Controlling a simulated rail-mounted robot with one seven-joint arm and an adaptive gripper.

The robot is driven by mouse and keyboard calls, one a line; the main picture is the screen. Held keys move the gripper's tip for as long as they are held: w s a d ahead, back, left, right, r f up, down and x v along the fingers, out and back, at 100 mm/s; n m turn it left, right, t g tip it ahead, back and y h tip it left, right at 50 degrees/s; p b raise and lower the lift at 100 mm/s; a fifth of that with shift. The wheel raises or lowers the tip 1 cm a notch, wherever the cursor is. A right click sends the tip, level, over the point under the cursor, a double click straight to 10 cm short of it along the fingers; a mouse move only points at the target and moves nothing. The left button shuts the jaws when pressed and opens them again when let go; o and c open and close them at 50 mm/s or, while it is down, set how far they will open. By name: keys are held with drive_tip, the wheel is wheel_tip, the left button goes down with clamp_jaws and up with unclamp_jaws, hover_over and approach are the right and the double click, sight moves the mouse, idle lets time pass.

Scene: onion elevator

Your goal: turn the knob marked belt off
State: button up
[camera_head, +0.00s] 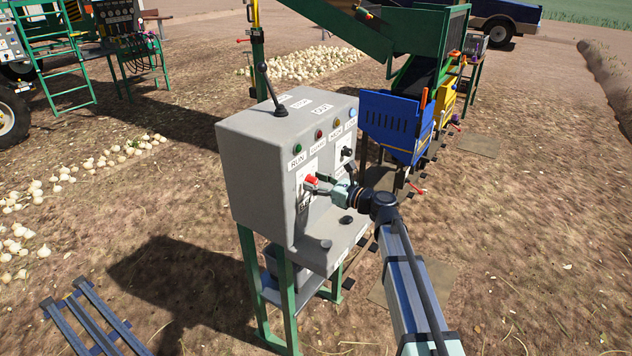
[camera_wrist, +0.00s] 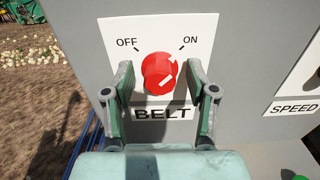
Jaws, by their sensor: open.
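The belt knob (camera_wrist: 158,70) is a round red knob on a white plate marked OFF at upper left, ON at upper right and BELT below. Its white pointer mark leans to the upper right, toward ON. In the head view the red knob (camera_head: 311,180) is on the front of the grey control box (camera_head: 262,165). My gripper (camera_wrist: 160,82) is open, with one finger on each side of the knob. The fingers seem apart from it; contact cannot be told. In the head view my gripper (camera_head: 322,187) reaches it from the right.
A SPEED plate (camera_wrist: 295,105) is right of the belt plate. A black lever (camera_head: 268,90) stands on top of the box. A dark knob (camera_head: 347,152) is further along the panel. A blue bin (camera_head: 392,125) stands behind at right.

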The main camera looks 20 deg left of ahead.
clamp_jaws()
drive_tip(key=shift+f+n+b, duration=0.1)
drive_tip(key=shift+n+b, duration=0.2)
drive_tip(key=shift+b, duration=0.1)
drive_tip(key=n+b, duration=0.3)
drive_tip(key=b, duration=0.1)
drive_tip(key=shift+f, duration=0.2)
drive_tip(key=n+b, duration=0.4)
drive_tip(key=b, duration=0.1)
drive_tip(key=shift+s+a+n+b, duration=0.1)
drive_tip(key=shift+n+b, duration=0.2)
drive_tip(key=shift+n, duration=0.1)
drive_tip(key=n+b, duration=0.5)
drive_tip(key=b, duration=0.1)
drive_tip(key=n+b, duration=0.4)
drive_tip(key=shift+r+n+b, duration=0.15)
drive_tip(key=shift+n+b, duration=0.15)
drive_tip(key=shift+n, duration=0.1)
